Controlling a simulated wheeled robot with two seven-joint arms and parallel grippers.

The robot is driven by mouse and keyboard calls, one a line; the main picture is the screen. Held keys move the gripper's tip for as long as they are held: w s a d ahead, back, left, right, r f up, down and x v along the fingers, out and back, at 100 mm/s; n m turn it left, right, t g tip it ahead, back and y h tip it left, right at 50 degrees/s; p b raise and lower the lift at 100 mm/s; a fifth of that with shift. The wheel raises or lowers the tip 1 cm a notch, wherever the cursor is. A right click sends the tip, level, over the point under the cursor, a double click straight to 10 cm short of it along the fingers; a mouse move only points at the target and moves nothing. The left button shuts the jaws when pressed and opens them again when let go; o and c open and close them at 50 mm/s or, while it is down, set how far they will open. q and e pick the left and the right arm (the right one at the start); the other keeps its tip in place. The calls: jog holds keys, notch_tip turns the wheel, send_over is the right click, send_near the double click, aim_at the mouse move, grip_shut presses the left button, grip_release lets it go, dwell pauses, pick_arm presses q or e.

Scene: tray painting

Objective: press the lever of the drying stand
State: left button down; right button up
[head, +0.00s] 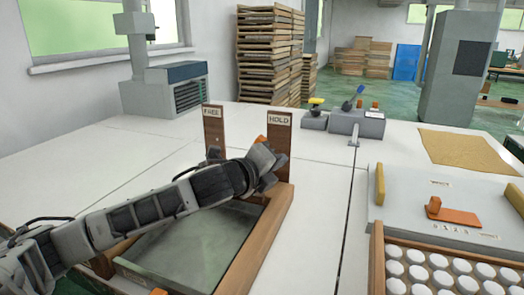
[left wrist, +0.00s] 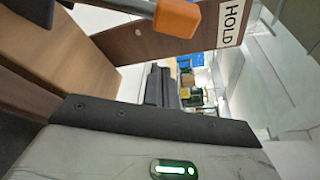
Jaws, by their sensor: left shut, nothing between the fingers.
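The drying stand has a wooden frame (head: 272,222) around a dark greenish panel (head: 190,245). Two brown posts rise at its back, one labelled FREE (head: 213,128) and one labelled HOLD (head: 279,135). The lever's orange knob (head: 260,139) shows just left of the HOLD post, partly behind my left gripper (head: 270,166). In the left wrist view the orange knob (left wrist: 178,17) ends a grey bar and lies in front of the HOLD post (left wrist: 140,42). My left gripper is shut and empty, close to the knob; I cannot tell whether they touch. My right gripper is out of view.
A grey device with a blue handle (head: 357,122) stands behind the stand. On the right are a grey board with an orange handle (head: 453,213) and a wooden tray (head: 376,255) of white round pieces. A grey machine (head: 165,90) stands back left. White table is clear between.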

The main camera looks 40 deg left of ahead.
pick_arm(q)
jog(key=a, duration=0.1)
jog(key=a+r, duration=0.1)
jog(key=shift+s+a+r, duration=0.2)
jog(key=shift+s+a, duration=0.15)
jog(key=shift+a, duration=0.05)
jog(key=shift+a+r, duration=0.25)
jog(key=shift+a, duration=0.05)
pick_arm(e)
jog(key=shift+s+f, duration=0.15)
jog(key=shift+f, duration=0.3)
pick_arm(q)
jog(key=shift+r, duration=0.1)
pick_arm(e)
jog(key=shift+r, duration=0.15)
